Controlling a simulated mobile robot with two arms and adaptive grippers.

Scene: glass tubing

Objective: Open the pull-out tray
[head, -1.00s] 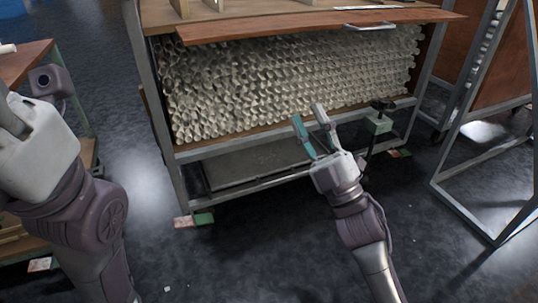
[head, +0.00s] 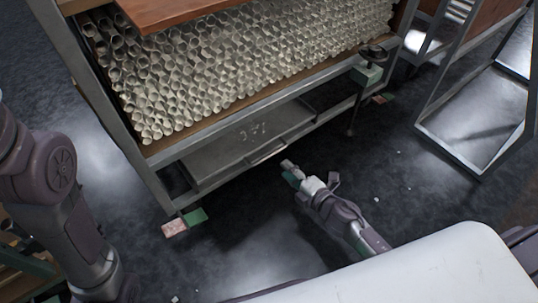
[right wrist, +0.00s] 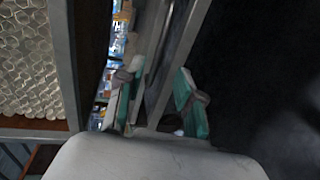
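The pull-out tray (head: 232,150) is a flat grey metal tray low in the rack, under the shelf of glass tubes. A thin bar handle (head: 267,152) shows along its front edge. It looks pushed in, within the rack's frame. My right gripper (head: 290,172) is low, just in front of and slightly right of the handle. In the right wrist view its two green-padded fingers (right wrist: 158,92) are apart, with grey metal edges running behind or between them. I cannot tell whether they touch the handle. My left gripper is out of view; only my left arm shows.
The rack is packed with glass tubes (head: 230,65) above the tray. A metal frame stand (head: 480,125) is at right. The dark floor before the tray is mostly clear.

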